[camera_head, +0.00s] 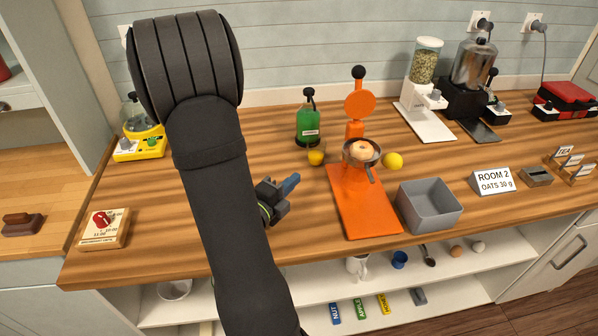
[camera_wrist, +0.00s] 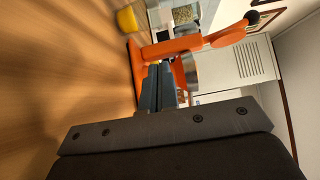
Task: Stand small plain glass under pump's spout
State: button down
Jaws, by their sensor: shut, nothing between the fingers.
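The pump (camera_head: 309,125) is a green bottle with a black pump head, standing upright at the back middle of the wooden counter. Its spout is too small to make out clearly. A clear glass vessel (camera_head: 174,289) sits on the white shelf below the counter at the left, partly hidden by the counter edge. I cannot tell if it is the small plain glass. My gripper (camera_head: 292,182) is shut and empty above the counter, in front of the pump and left of the orange press. In the wrist view its shut blue-grey fingers (camera_wrist: 160,86) point toward the press.
The orange press (camera_head: 365,205) holds a round item in its cup. The shelf below holds a white mug (camera_head: 358,266) and a blue cup (camera_head: 399,259).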

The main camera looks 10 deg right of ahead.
aim_at(314, 150)
jog(key=s, duration=0.1)
jog(key=s+d, duration=0.1)
jog(key=s+y, duration=0.1)
jog(key=shift+s+d+r+n+t, duration=0.1)
jog(key=shift+d+r+n+t, duration=0.05)
jog(key=shift+d+n+t, duration=0.25)
jog(key=x, duration=0.9)
jog(key=w, duration=0.3)
jog(key=shift+w+d, duration=0.1)
jog(key=shift+w, duration=0.75)
jog(key=shift+w, duration=1.55)
